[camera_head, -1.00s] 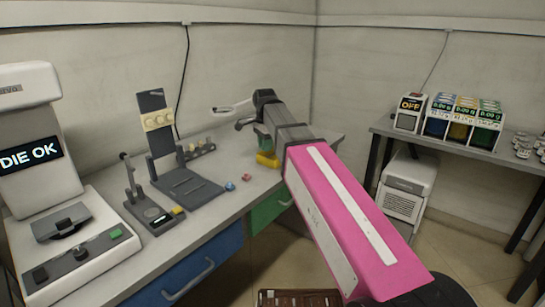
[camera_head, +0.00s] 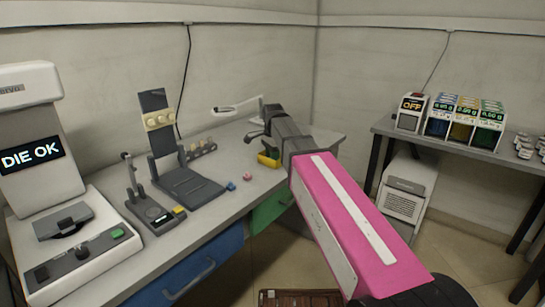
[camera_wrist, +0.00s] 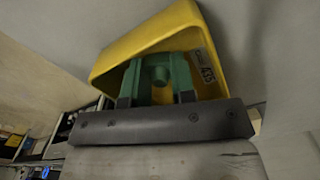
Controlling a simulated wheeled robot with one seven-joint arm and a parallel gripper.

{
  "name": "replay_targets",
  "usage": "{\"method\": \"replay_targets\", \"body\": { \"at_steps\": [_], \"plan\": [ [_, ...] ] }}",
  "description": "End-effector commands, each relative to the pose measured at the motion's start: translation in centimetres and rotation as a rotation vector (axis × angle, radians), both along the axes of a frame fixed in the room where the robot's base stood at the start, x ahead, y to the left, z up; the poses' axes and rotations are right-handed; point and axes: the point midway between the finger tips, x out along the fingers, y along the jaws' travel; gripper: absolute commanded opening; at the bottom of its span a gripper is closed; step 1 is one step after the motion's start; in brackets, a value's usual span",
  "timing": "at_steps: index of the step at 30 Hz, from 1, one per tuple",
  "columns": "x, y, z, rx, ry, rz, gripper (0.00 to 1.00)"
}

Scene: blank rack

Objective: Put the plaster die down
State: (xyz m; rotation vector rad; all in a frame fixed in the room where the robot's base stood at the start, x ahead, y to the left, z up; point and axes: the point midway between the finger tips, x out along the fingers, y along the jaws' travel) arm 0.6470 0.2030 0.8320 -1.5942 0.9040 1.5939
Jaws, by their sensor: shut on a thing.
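In the wrist view the die shows against the inside of a yellow open bin (camera_wrist: 130,48) with a printed label. Whether the die touches the bin floor cannot be told. In the head view my gripper (camera_head: 268,143) is over the yellow bin (camera_head: 268,160) at the far right end of the bench (camera_head: 215,208); the die is mostly hidden there.
A small blue piece (camera_head: 231,186) and a pink piece (camera_head: 247,177) lie on the bench left of the bin. A dark stand (camera_head: 185,185) with cream pieces and a machine (camera_head: 75,240) reading "DIE OK" stand further left. A side table (camera_head: 480,146) holds dispensers.

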Motion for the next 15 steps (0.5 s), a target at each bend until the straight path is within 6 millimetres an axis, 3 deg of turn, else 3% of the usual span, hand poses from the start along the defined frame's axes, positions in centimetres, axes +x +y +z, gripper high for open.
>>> {"method": "replay_targets", "body": {
  "at_steps": [2,3,5,6,15],
  "plan": [
    [-0.01,0.00,-0.21,0.000,0.000,0.000,0.00],
    [-0.01,0.01,-0.20,0.000,0.000,0.000,0.34],
    [-0.01,0.01,-0.18,0.000,0.000,0.000,0.53],
    [-0.01,0.01,-0.17,0.000,0.000,0.000,0.57],
    [0.01,0.01,-0.01,0.000,0.000,0.000,0.57]
  ]
}}
